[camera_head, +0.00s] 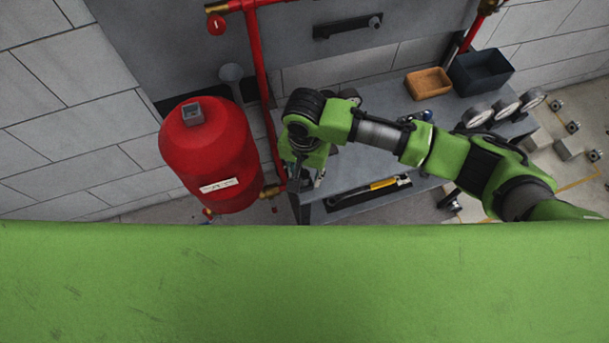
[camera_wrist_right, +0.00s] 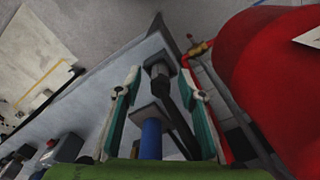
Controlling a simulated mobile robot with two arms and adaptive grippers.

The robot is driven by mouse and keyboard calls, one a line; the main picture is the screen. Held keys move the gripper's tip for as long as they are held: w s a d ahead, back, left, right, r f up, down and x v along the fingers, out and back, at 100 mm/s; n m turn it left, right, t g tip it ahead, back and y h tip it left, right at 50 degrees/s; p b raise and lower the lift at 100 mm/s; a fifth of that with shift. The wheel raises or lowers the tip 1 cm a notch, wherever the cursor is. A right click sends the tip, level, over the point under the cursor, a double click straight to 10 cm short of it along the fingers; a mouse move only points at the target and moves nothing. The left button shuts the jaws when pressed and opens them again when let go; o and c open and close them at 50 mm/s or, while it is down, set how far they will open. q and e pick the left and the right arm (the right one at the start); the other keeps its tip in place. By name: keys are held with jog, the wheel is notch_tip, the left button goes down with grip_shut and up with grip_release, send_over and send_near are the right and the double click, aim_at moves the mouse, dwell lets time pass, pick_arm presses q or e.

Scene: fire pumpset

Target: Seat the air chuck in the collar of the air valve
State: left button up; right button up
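My right gripper (camera_wrist_right: 161,76) reaches down at the left end of the grey bench. In the wrist view its two teal-lined fingers stand apart. A blue cylinder with a dark square top (camera_wrist_right: 151,138) and a dark post with a block-shaped head (camera_wrist_right: 160,71) show in the space between them; neither finger visibly presses on them. In the head view the gripper (camera_head: 306,180) is beside the red tank (camera_head: 212,155). A brass fitting (camera_wrist_right: 200,49) shows near the tank. I cannot tell which part is the air chuck or the valve collar. My left gripper is out of view.
Grey blocks (camera_head: 569,149) lie at right.

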grip_shut()
jog(key=shift+r, duration=0.1)
